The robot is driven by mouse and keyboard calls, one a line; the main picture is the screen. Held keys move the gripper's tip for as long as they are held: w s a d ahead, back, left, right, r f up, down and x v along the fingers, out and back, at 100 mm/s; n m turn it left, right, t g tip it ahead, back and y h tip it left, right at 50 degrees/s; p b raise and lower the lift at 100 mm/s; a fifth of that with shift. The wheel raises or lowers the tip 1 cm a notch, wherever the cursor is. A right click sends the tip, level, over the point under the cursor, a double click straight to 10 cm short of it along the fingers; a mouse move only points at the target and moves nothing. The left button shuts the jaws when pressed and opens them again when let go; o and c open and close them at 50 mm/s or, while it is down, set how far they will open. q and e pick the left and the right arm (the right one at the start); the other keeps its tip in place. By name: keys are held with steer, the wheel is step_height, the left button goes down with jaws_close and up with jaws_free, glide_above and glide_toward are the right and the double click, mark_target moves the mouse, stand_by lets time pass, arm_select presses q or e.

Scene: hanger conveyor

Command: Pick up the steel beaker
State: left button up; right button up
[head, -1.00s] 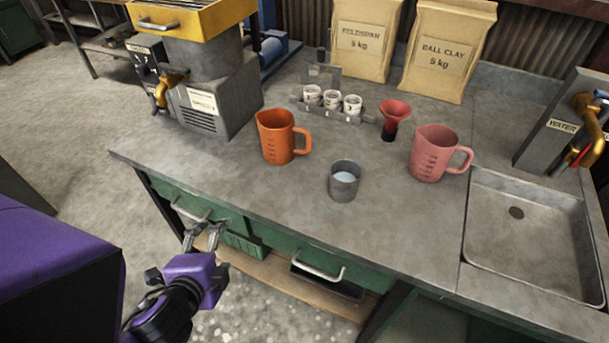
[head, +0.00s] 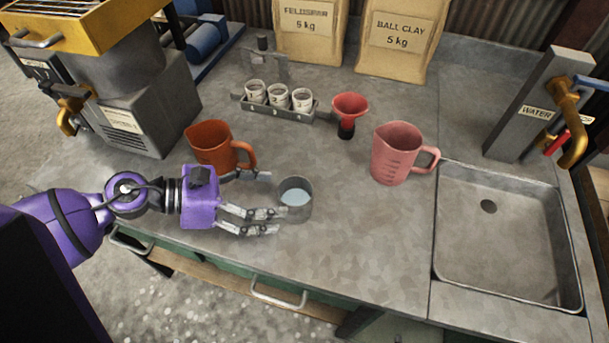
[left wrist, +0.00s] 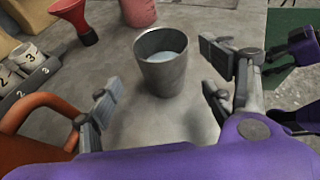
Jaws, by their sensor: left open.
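The steel beaker (head: 295,203) stands upright on the grey bench top with pale liquid inside. My left gripper (head: 266,200) is open, its fingers pointing right, with the beaker just beyond the fingertips. In the left wrist view the beaker (left wrist: 162,72) stands ahead of the open left gripper (left wrist: 160,82), in line with the gap between the fingers. I cannot tell from the frames that either finger touches it. The right gripper is not in view.
An orange jug (head: 212,147) stands close behind my left gripper. A pink jug (head: 397,155), a red funnel (head: 349,108) and a rack (head: 278,110) of white cups stand farther back. A sink (head: 508,220) is at the right. The bench in front of the pink jug is clear.

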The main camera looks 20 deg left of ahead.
mark_target(300, 200)
arm_select(q)
steer(key=shift+w+d, duration=0.2)
steer(key=shift+w, duration=0.05)
steer(key=shift+w+d+f+p, duration=0.1)
steer(key=shift+d+f+p, duration=0.1)
steer(key=shift+d, duration=0.3)
steer(key=shift+w+d+f+p, duration=0.1)
steer(key=shift+d+f, duration=0.1)
steer(key=shift+d, duration=0.25)
steer(key=p+x, duration=0.1)
steer(key=x, duration=0.3)
steer(key=shift+d+f, duration=0.15)
steer(key=shift+f, duration=0.05)
steer(key=shift+w+d+f, duration=0.1)
steer(key=shift+d+f, duration=0.15)
steer(key=shift+c, duration=0.7)
steer(key=c, duration=1.4)
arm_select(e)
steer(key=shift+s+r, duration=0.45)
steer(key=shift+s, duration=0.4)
